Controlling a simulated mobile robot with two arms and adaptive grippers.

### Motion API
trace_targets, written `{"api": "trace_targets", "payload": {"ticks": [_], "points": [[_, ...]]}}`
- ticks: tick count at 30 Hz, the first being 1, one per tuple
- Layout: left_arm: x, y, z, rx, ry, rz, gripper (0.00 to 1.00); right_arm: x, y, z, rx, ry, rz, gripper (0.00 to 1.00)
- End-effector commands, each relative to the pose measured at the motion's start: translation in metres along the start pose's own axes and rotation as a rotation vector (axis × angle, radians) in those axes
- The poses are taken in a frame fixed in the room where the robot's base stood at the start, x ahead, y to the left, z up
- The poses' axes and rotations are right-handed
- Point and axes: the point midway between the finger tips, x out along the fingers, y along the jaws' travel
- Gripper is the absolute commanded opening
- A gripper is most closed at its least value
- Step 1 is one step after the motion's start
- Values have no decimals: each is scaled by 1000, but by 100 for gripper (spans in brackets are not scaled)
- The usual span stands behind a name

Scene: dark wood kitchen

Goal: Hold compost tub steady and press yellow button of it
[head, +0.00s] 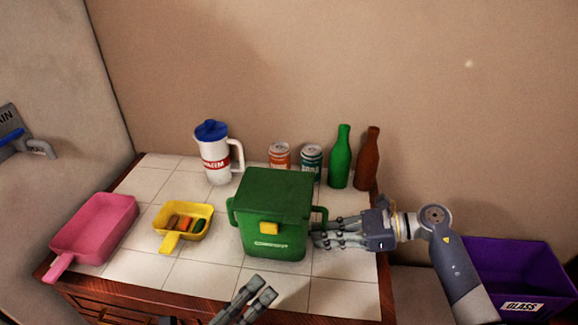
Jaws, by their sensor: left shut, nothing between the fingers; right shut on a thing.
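The green compost tub (275,192) stands upright on the white tiled counter, its lid down. Its yellow button (269,228) is on the front, near the top. My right gripper (318,236) reaches in from the right and is shut on the tub's right handle, against its right side; its fingertips are partly hidden there. My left gripper (262,288) is at the bottom of the view, in front of and below the tub. It is shut and empty, apart from the button.
A yellow scoop (196,211) with several small items and a pink scoop (98,222) lie left. Behind the tub stand a white jug (214,160), two cans (311,157), a green bottle (340,160) and a brown bottle (367,160). A purple bin (520,270) is at right.

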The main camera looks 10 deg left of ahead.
Motion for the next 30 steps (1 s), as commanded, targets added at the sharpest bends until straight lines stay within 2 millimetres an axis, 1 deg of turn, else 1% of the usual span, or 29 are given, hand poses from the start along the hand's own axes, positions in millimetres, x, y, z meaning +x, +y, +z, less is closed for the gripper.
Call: {"api": "trace_targets", "payload": {"ticks": [3,14,17,30], "points": [[-5,-4,-1,-4,10,-4,0,0,0,0,-1,-1,0,0],[-1,-1,1,-4,10,-5,0,0,0,0,-1,-1,0,0],[5,3,6,-3,10,-6,0,0,0,0,-1,-1,0,0],[47,34,35,-2,9,-5,0,0,0,0,-1,-1,0,0]]}}
